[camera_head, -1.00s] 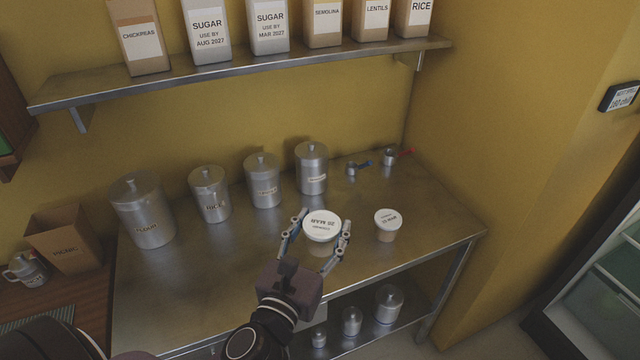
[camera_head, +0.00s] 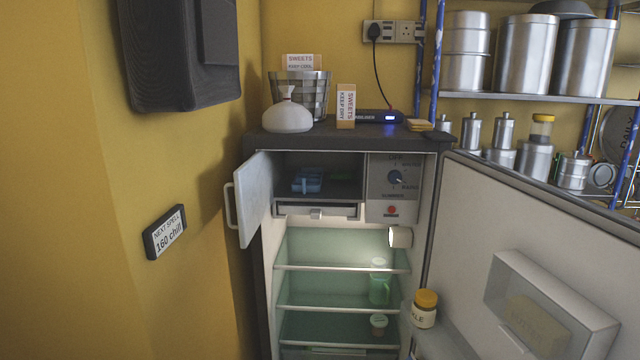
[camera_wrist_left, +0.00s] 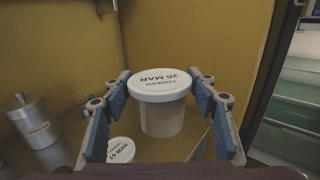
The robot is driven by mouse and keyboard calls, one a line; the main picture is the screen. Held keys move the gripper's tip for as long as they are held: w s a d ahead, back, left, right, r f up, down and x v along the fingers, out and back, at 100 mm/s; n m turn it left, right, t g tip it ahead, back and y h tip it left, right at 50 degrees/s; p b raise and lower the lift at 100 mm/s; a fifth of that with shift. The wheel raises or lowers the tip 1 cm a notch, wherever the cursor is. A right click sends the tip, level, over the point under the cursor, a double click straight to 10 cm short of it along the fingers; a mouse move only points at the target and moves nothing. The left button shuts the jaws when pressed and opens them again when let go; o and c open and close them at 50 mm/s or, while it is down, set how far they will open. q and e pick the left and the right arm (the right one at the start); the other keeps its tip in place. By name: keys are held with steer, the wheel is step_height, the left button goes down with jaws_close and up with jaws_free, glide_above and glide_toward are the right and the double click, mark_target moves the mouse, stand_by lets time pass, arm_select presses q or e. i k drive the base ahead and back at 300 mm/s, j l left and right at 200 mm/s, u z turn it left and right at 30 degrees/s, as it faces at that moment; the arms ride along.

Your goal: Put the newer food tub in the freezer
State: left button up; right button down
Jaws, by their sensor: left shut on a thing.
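The held tub (camera_wrist_left: 161,115) is white with a lid reading "COOKED 26 MAR", printed upside down in the left wrist view. My left gripper (camera_wrist_left: 159,82) is shut on it, with a finger on each side. The tub is upright and appears above the counter. A second tub (camera_wrist_left: 121,151), whose lid seems to read "19 MAR", sits on the counter at lower left. In the head view, the freezer compartment (camera_head: 340,190) is at the top of the fridge. Its small white door (camera_head: 257,200) stands open to the left. Neither gripper shows in the head view.
A blue ice tray (camera_head: 307,180) lies inside the freezer at left, with free room to its right. The large fridge door (camera_head: 490,230) is open to the right, with a jar (camera_head: 424,310) in its rack. A steel canister (camera_wrist_left: 34,120) stands on the counter.

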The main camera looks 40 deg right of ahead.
mark_target(343, 193)
steer(key=i+l+z, duration=0.1)
steer(key=z, duration=0.25)
steer(key=i+z, duration=0.1)
steer(key=z, duration=0.3)
steer(key=i+l+z, duration=0.1)
steer(key=z, duration=0.25)
